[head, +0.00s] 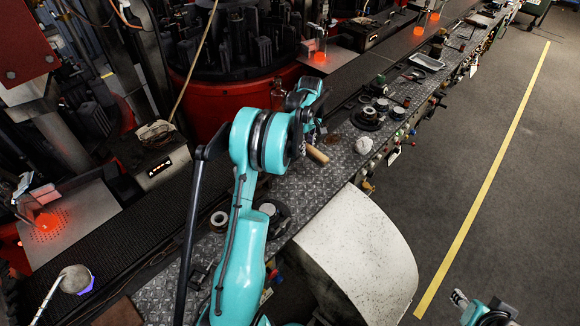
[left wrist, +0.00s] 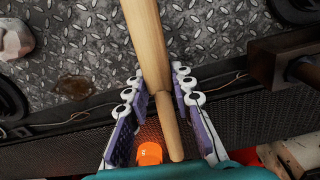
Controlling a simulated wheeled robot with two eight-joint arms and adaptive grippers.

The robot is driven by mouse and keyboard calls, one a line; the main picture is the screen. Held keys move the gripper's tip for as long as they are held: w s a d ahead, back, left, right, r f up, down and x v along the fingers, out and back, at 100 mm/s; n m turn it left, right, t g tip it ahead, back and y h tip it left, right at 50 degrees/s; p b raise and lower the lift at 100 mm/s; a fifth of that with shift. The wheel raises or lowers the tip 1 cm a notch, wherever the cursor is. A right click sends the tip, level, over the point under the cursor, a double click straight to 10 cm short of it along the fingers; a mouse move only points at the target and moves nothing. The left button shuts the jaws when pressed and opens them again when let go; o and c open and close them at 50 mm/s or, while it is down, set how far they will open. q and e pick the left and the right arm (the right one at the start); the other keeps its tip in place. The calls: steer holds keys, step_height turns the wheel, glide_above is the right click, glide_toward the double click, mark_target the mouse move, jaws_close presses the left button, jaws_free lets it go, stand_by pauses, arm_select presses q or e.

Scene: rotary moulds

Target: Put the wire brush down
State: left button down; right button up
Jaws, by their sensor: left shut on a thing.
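My left gripper (head: 310,136) is above the diamond-plate ledge (head: 335,178), mostly hidden by its own wrist in the head view. The wire brush's pale wooden handle (head: 317,154) sticks out beside it. In the left wrist view, the handle (left wrist: 150,45) runs between the finger pads of the left gripper (left wrist: 158,100), which is shut on it. I cannot make out the bristles. My right gripper (head: 459,298) is at the bottom right over the grey floor, away from the ledge, and I cannot see whether it is open.
A grey-white lump (head: 363,145) and dark round parts (head: 369,115) lie on the ledge near the gripper. Glowing orange pieces (head: 319,57) stand behind. A curved pale cover (head: 350,255) fronts the ledge.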

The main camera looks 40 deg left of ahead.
arm_select(q)
steer(key=w+d+r+m, duration=0.15)
steer(key=w+d, duration=0.25)
steer(key=d, duration=0.5)
steer(key=w+d+r+m, duration=0.15)
steer(key=w+d, duration=0.25)
steer(key=d, duration=0.6)
steer(key=b, duration=0.2)
glide_above(335, 162)
steer(key=shift+m, duration=0.3)
step_height(335, 162, down, 7)
steer(key=shift+f, duration=0.1)
step_height(335, 162, down, 3)
steer(key=shift+d+f+b, duration=0.1)
steer(key=shift+f+b, duration=0.05)
steer(key=shift+b, duration=0.35)
steer(key=shift+f, duration=0.35)
